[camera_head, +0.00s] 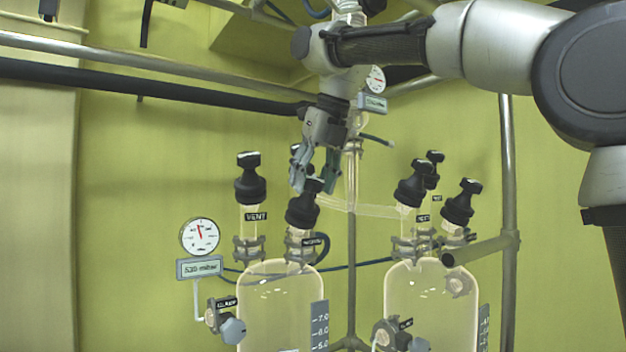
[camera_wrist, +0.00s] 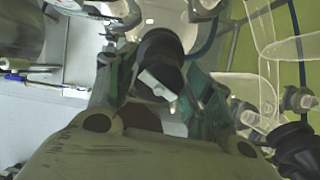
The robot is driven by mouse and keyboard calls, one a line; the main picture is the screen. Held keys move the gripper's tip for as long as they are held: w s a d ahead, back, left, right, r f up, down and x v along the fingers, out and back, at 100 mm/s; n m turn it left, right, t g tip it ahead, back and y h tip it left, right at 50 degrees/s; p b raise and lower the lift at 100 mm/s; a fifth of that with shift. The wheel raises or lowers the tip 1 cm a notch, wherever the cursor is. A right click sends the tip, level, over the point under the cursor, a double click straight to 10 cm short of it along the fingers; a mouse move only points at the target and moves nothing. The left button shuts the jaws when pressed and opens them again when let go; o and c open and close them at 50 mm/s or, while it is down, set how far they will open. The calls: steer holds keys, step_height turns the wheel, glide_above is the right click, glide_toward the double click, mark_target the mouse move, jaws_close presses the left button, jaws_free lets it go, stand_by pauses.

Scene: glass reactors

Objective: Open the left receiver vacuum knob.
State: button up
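The left receiver (camera_head: 281,305) is a clear glass vessel. Its vacuum knob (camera_head: 302,209) is black, with a labelled neck below, and stands at the right on its top. My gripper (camera_head: 314,186) points down from above, open, with one finger on each side of the knob's upper end. In the wrist view the dark knob (camera_wrist: 162,50) with its pale-lit handle (camera_wrist: 158,84) lies between the two greenish fingers of my gripper (camera_wrist: 160,82). Small gaps seem to show beside it; I cannot tell whether either finger touches.
The black vent knob (camera_head: 249,181) stands left of the vacuum knob. A gauge (camera_head: 200,237) and a 535 mbar display (camera_head: 200,267) are farther left. The right receiver (camera_head: 432,305) carries several black knobs close by. A metal rail (camera_head: 150,58) crosses behind.

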steer(key=shift+o, duration=0.5)
steer(key=v, duration=0.7)
steer(key=shift+r, duration=0.2)
steer(key=shift+s, duration=0.1)
steer(key=s+d+f+m+h, duration=0.1)
steer(key=s+d+f+m, duration=0.2)
steer(key=d+f+m, duration=0.6)
steer(key=s+d+f+m, duration=0.3)
steer(key=d+f+m, duration=0.2)
steer(key=d+m, duration=0.7)
steer(key=s+d+f+m+h, duration=0.1)
steer(key=s+d+f+m, duration=0.5)
steer(key=f+m, duration=0.4)
steer(key=s+d+f+m, duration=0.6)
steer(key=s+f+m, duration=0.3)
steer(key=f+m, duration=0.1)
steer(key=shift+f+m+h, duration=0.3)
steer(key=shift+f+h, duration=0.1)
steer(key=shift+f, duration=0.4)
